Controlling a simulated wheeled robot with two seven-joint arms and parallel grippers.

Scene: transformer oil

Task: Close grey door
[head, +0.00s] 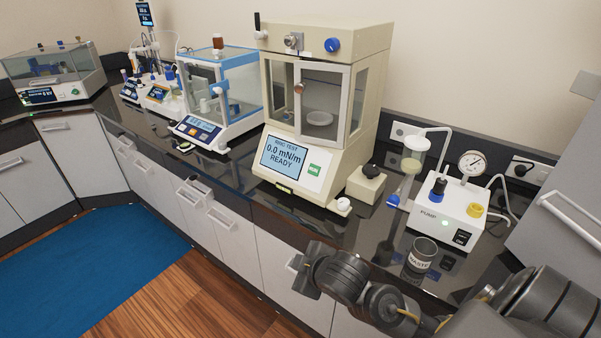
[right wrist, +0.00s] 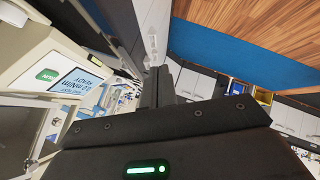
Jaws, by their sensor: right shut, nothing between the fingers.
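The grey-framed glass door (head: 345,108) is on the front of the cream ring-test instrument (head: 365,42), with a round knob at its left edge. It covers the right part of the front, and glass shows to its left. I cannot tell exactly how far it stands from the housing. A white round dish (head: 319,118) shows behind the glass. My right gripper (head: 304,264) is low in front of the counter edge, below and apart from the door. Its fingers are shut and empty, as in the right wrist view (right wrist: 157,82). My left gripper is out of view.
A blue-framed balance (head: 222,122) stands left of the instrument. A small cream block with a black knob (head: 367,185), a white pump (head: 447,215) and a waste cup (head: 422,254) stand to its right. Drawer handles protrude below the counter. The floor in front is clear.

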